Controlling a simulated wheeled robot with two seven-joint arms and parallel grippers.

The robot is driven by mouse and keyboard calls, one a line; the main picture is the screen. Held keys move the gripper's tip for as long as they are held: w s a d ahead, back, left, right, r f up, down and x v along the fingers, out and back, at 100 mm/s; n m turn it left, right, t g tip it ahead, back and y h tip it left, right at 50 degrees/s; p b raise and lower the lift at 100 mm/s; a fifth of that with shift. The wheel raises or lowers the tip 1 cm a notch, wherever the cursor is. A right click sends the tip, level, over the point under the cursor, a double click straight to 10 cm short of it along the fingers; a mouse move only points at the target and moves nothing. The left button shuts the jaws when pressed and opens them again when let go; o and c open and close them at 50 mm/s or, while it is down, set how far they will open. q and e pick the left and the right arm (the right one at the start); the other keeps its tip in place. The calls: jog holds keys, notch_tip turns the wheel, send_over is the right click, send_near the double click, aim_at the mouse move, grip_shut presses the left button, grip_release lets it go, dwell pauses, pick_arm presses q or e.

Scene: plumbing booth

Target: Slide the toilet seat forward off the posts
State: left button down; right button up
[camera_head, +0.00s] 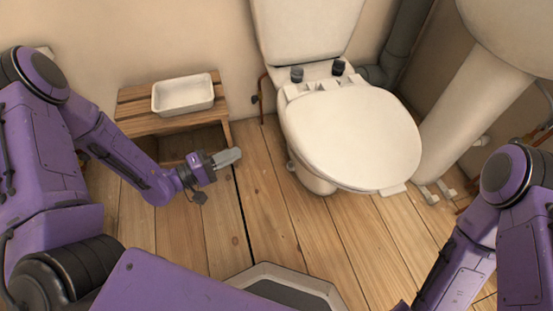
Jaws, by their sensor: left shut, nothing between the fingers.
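The white toilet seat (355,137), with its lid down, lies over the toilet bowl (316,180). Its back edge is a little forward of the cistern (306,28). Two dark posts (297,74) and (338,67) stand upright on the bowl's rear ledge, behind the seat's hinge end; whether the seat still touches them I cannot tell. My left gripper (232,156) is shut and empty over the floor, left of the bowl and apart from it. My right arm shows at the lower right, but its gripper is outside the view.
A wooden slatted stand (134,110) with a white tray (183,95) on it is at the left by the wall. A white pedestal basin (470,115) stands close on the right of the toilet. The plank floor (285,225) in front is mostly clear.

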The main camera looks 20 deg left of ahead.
pick_arm(q)
jog(key=w+d+b, duration=0.5)
jog(key=w+d, duration=0.2)
jog(key=d, duration=0.4)
jog(key=shift+w+r, duration=0.15)
pick_arm(e)
notch_tip(320, 180, down, 5)
jog(key=s+n+g+y, duration=0.1)
jog(key=s+n+g, duration=0.1)
jog(key=shift+s+a+f, duration=0.15)
jog(key=shift+s+a, duration=0.2)
jog(key=shift+s, duration=0.05)
pick_arm(q)
jog(key=shift+a, duration=0.1)
jog(key=shift+d+p, duration=0.35)
jog(key=shift+d, duration=0.45)
pick_arm(e)
jog(key=shift+w+r, duration=0.25)
jog(key=shift+w, duration=0.05)
